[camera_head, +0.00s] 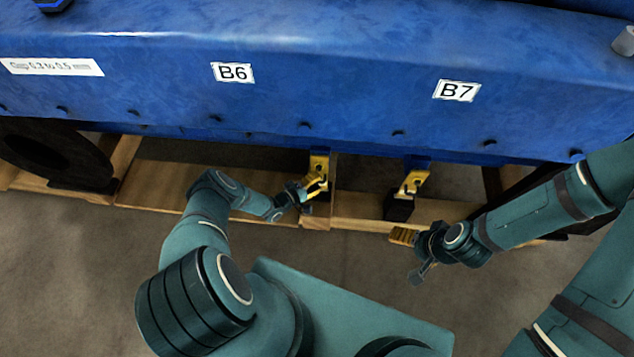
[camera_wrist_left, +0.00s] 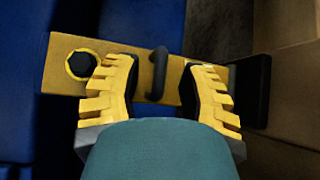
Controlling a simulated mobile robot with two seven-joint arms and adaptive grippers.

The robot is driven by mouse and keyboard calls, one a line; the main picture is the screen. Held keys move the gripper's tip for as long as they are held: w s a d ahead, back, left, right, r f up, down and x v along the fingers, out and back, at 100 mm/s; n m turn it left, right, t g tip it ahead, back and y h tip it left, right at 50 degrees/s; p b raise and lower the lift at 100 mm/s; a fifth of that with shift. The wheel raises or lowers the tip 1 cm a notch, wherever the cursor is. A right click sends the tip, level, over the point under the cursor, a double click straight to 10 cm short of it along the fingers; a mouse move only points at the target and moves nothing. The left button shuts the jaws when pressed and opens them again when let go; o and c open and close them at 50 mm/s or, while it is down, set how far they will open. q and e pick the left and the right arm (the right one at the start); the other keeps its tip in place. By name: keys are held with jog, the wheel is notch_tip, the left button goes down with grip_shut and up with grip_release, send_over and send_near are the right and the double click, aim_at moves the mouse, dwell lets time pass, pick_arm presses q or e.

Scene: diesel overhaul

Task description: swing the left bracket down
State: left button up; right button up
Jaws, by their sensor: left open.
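The left bracket (camera_head: 319,163) is a yellow plate hanging from the lower edge of the blue engine side. In the left wrist view the bracket (camera_wrist_left: 140,72) lies across the picture, with a dark bolt (camera_wrist_left: 82,64) at its left end and a black handle (camera_wrist_left: 158,73) near its middle. My left gripper (camera_head: 316,187) is at the bracket's lower part. In the wrist view its yellow fingers (camera_wrist_left: 160,82) are open, one on each side of the handle. Contact with it cannot be told. My right gripper (camera_head: 403,236) is apart, low on the right; its finger gap is unclear.
A second yellow bracket (camera_head: 414,182) with a black block (camera_head: 399,207) at its lower end hangs to the right. Labels B6 (camera_head: 233,72) and B7 (camera_head: 457,90) mark the blue side. Wooden beams (camera_head: 160,185) run below it. Grey floor (camera_head: 60,260) is clear at left.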

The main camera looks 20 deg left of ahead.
pick_arm(q)
jog(key=shift+w+d, duration=0.15)
jog(key=shift+w, duration=0.2)
jog(key=shift+c, duration=0.4)
grip_shut()
jog(key=shift+s+d+f, duration=0.15)
jog(key=shift+s, duration=0.2)
jog(key=s+d+f, duration=0.1)
jog(key=s+f, duration=0.3)
jog(key=s, duration=0.1)
jog(key=shift+s+d+f, duration=0.15)
jog(key=shift+s+d, duration=0.05)
jog(key=shift+d, duration=0.05)
jog(key=shift+a, duration=0.1)
dwell(0.5)
